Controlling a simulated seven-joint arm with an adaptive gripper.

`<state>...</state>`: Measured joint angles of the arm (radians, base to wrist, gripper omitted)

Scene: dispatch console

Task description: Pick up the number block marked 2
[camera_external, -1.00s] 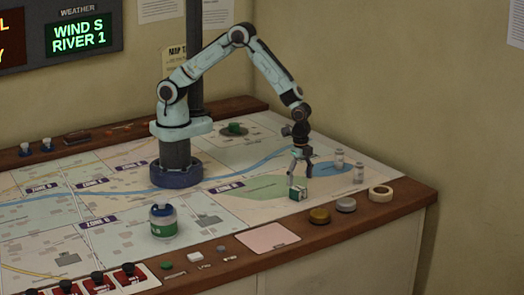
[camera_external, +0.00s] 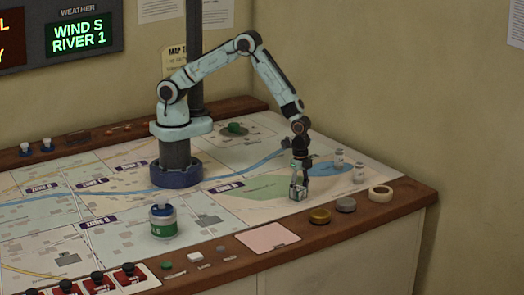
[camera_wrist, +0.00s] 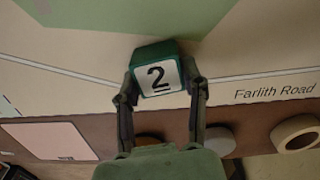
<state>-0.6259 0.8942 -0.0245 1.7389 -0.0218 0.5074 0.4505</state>
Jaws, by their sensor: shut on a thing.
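The number block marked 2 (camera_wrist: 157,78) is a green cube with a white face and a black, underlined 2, in the wrist view. My gripper (camera_wrist: 160,90) is shut on it, with one finger at its left side and one at its right. In the external view my gripper (camera_external: 298,193) points down at the map table, and its fingers mostly hide the block. I cannot tell whether the block still touches the map.
A tape roll (camera_external: 380,194), a grey disc (camera_external: 345,204) and a brass disc (camera_external: 320,215) sit along the wooden edge. A pink card (camera_external: 268,237) lies to the left. A green-and-white can (camera_external: 163,221) stands farther left.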

